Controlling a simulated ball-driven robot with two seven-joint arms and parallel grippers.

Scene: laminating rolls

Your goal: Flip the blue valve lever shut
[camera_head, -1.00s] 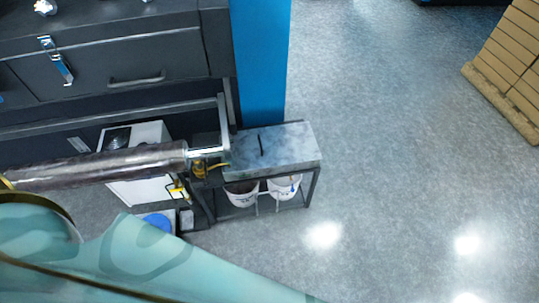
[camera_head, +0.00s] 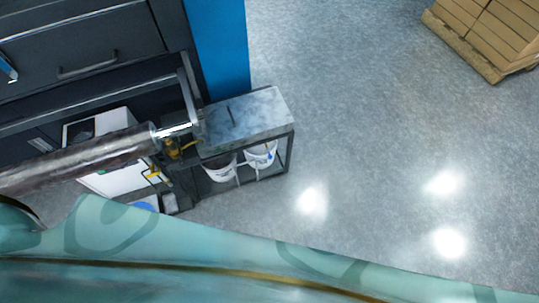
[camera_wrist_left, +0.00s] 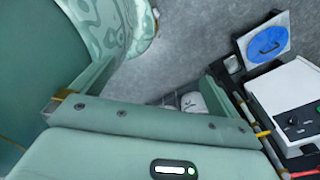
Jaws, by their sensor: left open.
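A small blue spot (camera_head: 271,155) shows by the white bucket on the right, under the grey-topped stand in the head view. It may be the blue valve lever, but it is too small to tell its position. A yellow handle (camera_head: 153,174) shows on the pipework at the stand's left side, below the end of the dark roll.
The grey-topped stand (camera_head: 255,112) holds white buckets (camera_head: 219,170) below. A dark roll (camera_head: 75,162) lies left of it. A white control box (camera_wrist_left: 292,100) and a blue round lid (camera_wrist_left: 266,46) show in the left wrist view. Boxes (camera_head: 490,35) stand far right; the floor between is clear.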

